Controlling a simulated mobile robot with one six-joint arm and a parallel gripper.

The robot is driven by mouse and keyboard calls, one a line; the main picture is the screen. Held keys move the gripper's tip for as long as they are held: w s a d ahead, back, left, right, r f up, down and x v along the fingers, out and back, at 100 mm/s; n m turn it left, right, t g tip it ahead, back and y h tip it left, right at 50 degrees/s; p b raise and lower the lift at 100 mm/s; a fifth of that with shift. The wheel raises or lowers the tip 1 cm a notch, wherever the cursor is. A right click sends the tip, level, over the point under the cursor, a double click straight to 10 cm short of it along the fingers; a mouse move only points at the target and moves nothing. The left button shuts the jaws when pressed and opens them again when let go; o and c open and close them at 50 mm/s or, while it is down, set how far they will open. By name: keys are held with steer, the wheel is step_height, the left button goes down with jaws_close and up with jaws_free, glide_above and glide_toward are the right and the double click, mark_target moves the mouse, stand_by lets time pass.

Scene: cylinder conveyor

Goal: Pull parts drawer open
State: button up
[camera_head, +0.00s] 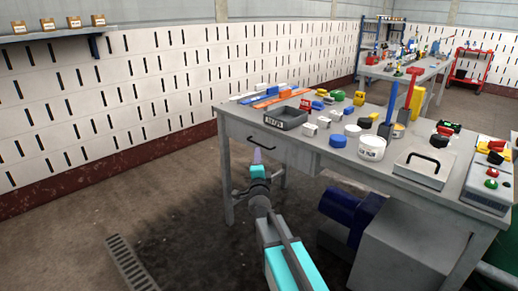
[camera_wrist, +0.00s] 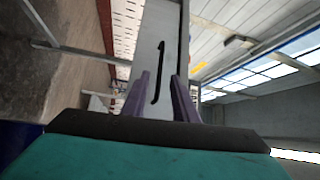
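The parts drawer (camera_head: 285,146) is a grey front panel under the left part of the workbench top, and it looks shut. Its black bar handle (camera_head: 261,143) runs along that front; in the wrist view the handle (camera_wrist: 161,55) stands upright in the picture, against the pale drawer front (camera_wrist: 150,25). My gripper (camera_head: 257,152) is in front of the drawer, close to the handle. In the wrist view the two purple fingers of my gripper (camera_wrist: 161,76) are apart, with the handle showing between them. I cannot tell how far the fingertips are from it.
The workbench (camera_head: 228,114) carries a dark tray (camera_head: 285,118), a white tub (camera_head: 372,148), a grey box with a black handle (camera_head: 420,170) and many small parts. A blue motor-like unit (camera_head: 346,208) stands under it. The floor left of my arm is clear except for a drain grate (camera_head: 130,264).

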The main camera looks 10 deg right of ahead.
steer(key=w+d+r, duration=0.1)
steer(key=w, duration=0.6)
steer(key=shift+w+b, duration=0.25)
steer(key=shift+b, duration=0.15)
jaws_close()
steer(key=shift+d, duration=0.15)
stand_by(1.4)
